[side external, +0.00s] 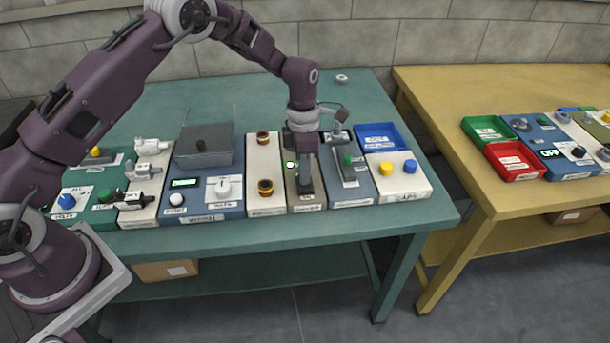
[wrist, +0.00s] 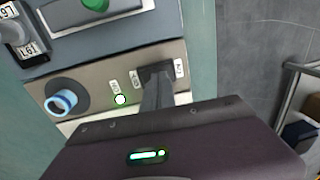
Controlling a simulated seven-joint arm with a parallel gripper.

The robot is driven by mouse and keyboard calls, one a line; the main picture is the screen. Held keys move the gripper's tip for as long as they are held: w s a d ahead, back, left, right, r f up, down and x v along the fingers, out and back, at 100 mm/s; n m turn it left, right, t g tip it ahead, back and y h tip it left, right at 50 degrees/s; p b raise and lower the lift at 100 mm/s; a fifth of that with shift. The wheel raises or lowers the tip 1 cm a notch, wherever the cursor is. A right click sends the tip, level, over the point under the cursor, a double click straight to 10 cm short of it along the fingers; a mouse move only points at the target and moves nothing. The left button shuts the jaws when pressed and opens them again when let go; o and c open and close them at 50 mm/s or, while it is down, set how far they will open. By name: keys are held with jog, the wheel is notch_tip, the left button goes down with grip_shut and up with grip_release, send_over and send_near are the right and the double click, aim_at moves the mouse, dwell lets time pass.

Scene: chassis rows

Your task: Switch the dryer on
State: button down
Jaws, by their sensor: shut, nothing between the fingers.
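A narrow grey-brown panel (side external: 293,203) stands in the row on the green table, with a lit round lamp (side external: 290,165). I cannot read its name well enough to tell whether it is the dryer. In the wrist view, the panel (wrist: 85,75) carries the lit whitish-green lamp (wrist: 120,99), a round port with a pale blue rim (wrist: 62,102) and a dark switch housing (wrist: 150,70) between two small labels. My gripper (wrist: 156,80) is shut and empty, with its fingertips at this housing, partly hiding it. Contact is unclear. My gripper (side external: 306,185) also shows over the panel's front half.
To the right is a blue-grey panel with a green part (side external: 346,158), then a panel with yellow and blue caps (side external: 410,166) and a blue tray (side external: 378,136). To the left is a cream panel with two amber-brown parts (side external: 265,187). The table's front strip is clear.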

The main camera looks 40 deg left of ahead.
notch_tip(320, 180, up, 14)
jog(key=s+d, duration=0.1)
jog(key=shift+s+d, duration=0.15)
jog(key=shift+d, duration=0.05)
dwell(0.3)
notch_tip(320, 180, up, 8)
jog(key=m+t, duration=0.1)
jog(key=m, duration=0.3)
send_over(305, 189)
jog(key=s+a, duration=0.2)
jog(key=s, duration=0.2)
jog(key=s+a+r+m+t, duration=0.2)
jog(key=s+r+m, duration=0.5)
jog(key=s+m, duration=0.25)
jog(key=s+a+f+m+t, duration=0.1)
jog(key=s+a+m+t, duration=0.1)
jog(key=s+m, duration=1.1)
jog(key=s+t, duration=0.1)
jog(key=s, duration=0.4)
jog(key=shift+a+f+y, duration=0.15)
jog(key=shift+f+y, duration=0.05)
jog(key=shift+y, duration=0.2)
